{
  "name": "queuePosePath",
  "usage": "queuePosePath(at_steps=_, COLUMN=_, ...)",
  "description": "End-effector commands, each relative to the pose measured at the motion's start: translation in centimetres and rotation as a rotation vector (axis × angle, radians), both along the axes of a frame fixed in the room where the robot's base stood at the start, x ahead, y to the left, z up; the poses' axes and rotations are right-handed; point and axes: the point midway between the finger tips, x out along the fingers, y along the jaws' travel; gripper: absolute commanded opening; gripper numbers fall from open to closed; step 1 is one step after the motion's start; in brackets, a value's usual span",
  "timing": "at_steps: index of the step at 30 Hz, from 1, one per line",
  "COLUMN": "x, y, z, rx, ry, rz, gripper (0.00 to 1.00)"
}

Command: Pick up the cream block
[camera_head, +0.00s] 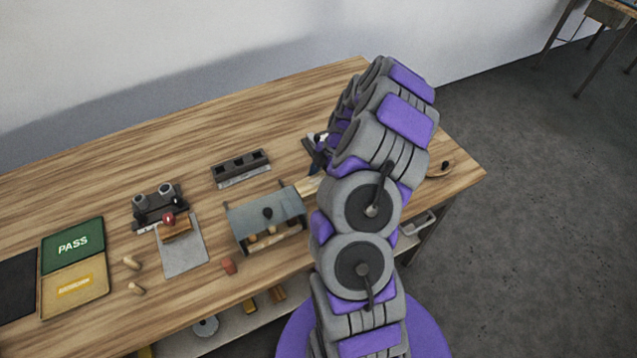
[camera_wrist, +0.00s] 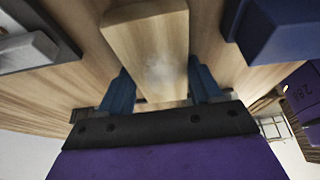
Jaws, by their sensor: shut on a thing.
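The cream block (camera_wrist: 148,40) is a long pale wooden piece that sits between the two blue fingers of my gripper (camera_wrist: 160,88) in the wrist view. My gripper is shut on it. In the head view, the cream block (camera_head: 307,187) shows as a small pale end just left of my arm. My gripper (camera_head: 313,158) is mostly hidden there by the arm. I cannot tell whether the block is touching the table.
A grey-roofed box (camera_head: 265,212) with small pieces inside stands left of the block. A dark slotted holder (camera_head: 240,166) lies behind it. A grey board with a wooden piece (camera_head: 183,252), a red piece (camera_head: 228,266) and PASS tray (camera_head: 72,243) are further left.

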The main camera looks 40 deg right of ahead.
Motion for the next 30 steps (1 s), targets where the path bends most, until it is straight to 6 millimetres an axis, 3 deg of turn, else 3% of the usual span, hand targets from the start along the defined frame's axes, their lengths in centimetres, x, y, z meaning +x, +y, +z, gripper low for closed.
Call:
queuePosePath(at_steps=7, x=0.0, y=0.0, z=0.1, rx=-0.001, ry=-0.001, rz=0.000, gripper=0.30)
queuePosePath(at_steps=17, x=0.0, y=0.0, z=0.6, rx=-0.001, ry=-0.002, rz=0.000, gripper=0.29)
queuePosePath(at_steps=23, x=0.1, y=0.0, z=3.1, rx=-0.004, ry=-0.005, rz=0.000, gripper=0.29)
queuePosePath(at_steps=30, x=0.1, y=0.0, z=7.9, rx=-0.003, ry=-0.005, rz=0.001, gripper=0.29)
